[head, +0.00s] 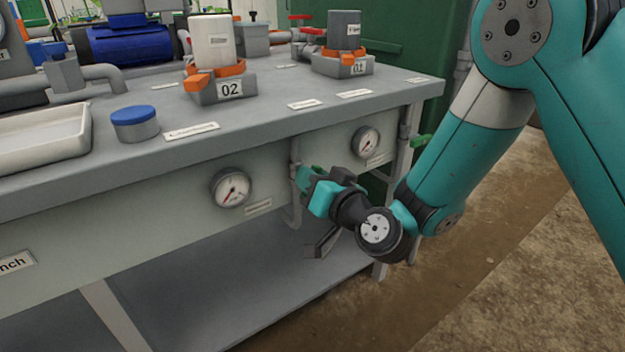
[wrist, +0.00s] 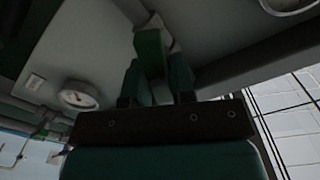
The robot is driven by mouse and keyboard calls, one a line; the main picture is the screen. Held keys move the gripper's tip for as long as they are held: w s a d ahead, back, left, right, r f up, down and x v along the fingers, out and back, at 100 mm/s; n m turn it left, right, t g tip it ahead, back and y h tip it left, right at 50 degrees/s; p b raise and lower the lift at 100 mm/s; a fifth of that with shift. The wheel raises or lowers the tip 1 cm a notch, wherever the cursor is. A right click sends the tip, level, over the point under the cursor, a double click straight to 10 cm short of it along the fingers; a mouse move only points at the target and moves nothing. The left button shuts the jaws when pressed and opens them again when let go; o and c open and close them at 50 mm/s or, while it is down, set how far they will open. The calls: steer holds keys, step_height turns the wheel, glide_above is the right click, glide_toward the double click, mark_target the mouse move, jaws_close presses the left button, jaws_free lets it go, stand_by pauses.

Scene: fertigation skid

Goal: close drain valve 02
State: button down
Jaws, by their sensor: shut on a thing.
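My gripper (head: 310,183) is at the front of the bench, below its top edge, beside a grey vertical pipe (head: 294,150). In the wrist view, my gripper (wrist: 157,78) has its two fingers on either side of a green valve handle (wrist: 150,48) and is shut on it. In the head view the handle is mostly hidden by the gripper. A second green handle (head: 421,141) sits on the pipe at the bench's right end, apart from my gripper. I can read no number on either drain valve.
The bench (head: 270,125) carries a white container marked 02 (head: 213,40), a dark one marked 01 (head: 344,30), a blue-capped jar (head: 135,122) and a white tray (head: 45,138). Two gauges (head: 230,188) (head: 366,142) are on the front panel. Floor at right is clear.

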steer(key=m, duration=0.6)
steer(key=shift+w+d+m, duration=0.3)
steer(key=m, duration=0.6)
steer(key=shift+w+d+f+b, duration=0.1)
steer(key=shift+f+b, duration=0.2)
steer(key=shift+f, duration=0.05)
steer(key=shift+m, duration=0.4)
steer(key=c, duration=1.1)
jaws_free()
steer(key=shift+o, duration=0.3)
steer(key=shift+f, duration=0.15)
